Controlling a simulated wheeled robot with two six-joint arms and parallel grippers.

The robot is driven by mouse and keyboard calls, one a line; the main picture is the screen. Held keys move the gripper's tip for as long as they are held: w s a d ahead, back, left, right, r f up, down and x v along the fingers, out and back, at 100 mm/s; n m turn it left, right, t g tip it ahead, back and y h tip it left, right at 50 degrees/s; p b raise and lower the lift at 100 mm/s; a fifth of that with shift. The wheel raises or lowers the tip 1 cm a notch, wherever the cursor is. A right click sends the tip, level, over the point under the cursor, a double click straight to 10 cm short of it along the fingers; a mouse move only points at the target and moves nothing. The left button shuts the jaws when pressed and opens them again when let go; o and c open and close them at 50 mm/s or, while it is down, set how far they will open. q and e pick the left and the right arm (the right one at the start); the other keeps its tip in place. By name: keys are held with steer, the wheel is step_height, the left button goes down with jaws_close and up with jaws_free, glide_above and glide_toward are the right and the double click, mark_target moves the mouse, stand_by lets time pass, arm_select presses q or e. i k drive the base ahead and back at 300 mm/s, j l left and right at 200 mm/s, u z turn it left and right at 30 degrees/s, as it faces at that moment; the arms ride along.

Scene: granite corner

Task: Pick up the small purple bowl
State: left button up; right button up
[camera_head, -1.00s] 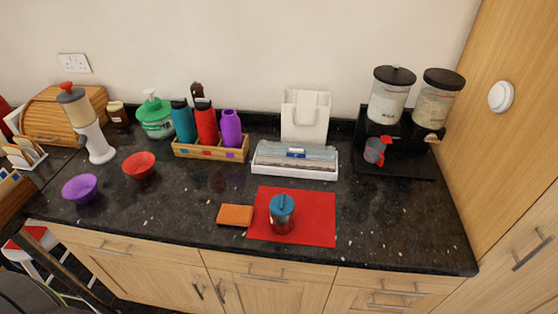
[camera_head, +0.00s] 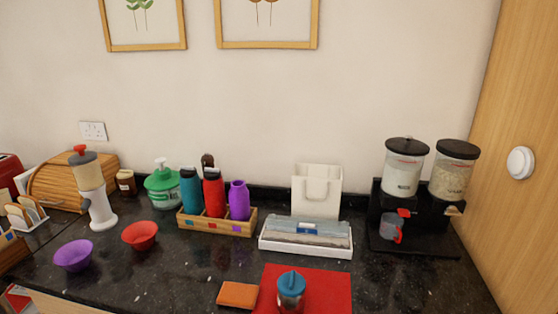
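Neither of my grippers shows in the head view.
A white and grey dispenser with a red knob (camera_head: 96,190) stands close behind the purple bowl. A wooden bread box (camera_head: 72,182) is farther back. Counter between is clear.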

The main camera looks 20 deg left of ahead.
mark_target(75, 256)
steer(key=u, duration=2.15)
